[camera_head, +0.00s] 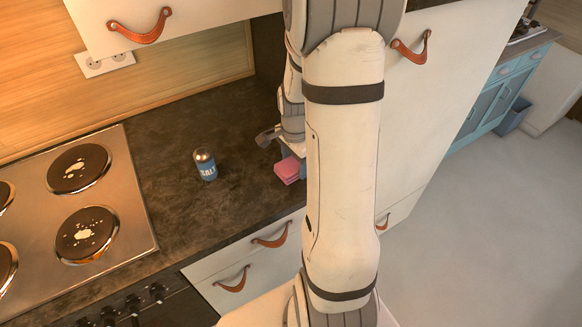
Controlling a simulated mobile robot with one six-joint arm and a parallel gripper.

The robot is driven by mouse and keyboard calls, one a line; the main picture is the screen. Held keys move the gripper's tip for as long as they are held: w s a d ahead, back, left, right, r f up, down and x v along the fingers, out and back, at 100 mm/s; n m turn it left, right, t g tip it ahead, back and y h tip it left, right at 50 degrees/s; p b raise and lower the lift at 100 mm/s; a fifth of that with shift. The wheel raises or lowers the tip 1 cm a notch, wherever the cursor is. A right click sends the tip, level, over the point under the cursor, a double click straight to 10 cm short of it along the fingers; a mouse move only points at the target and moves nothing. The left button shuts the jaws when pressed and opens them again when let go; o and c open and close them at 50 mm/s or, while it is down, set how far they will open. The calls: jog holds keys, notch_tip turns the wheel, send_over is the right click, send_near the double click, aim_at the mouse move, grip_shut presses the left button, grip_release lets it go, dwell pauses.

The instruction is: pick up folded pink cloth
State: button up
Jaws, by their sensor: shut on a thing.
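The folded pink cloth (287,171) shows at the right end of the dark countertop, just left of my arm. My gripper (291,154) is directly above it and shut on it. The fingertips are small here and partly hidden by my own arm. The cloth's right side is also hidden behind the arm. I cannot tell whether the cloth still touches the counter.
A blue salt shaker (205,165) stands upright on the countertop (165,205) left of the cloth. A stove top (110,225) with several round plates fills the left. Cabinet doors with leather pulls (141,27) hang above. A white cabinet side (430,120) rises at right.

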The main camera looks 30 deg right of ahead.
aim_at(295, 163)
jog(key=shift+c, duration=0.7)
jog(key=shift+r, duration=0.1)
jog(key=shift+w+r, duration=0.1)
jog(key=shift+r, duration=0.2)
notch_tip(295, 163, up, 9)
jog(key=shift+r+b, duration=0.15)
jog(key=shift+b, duration=0.2)
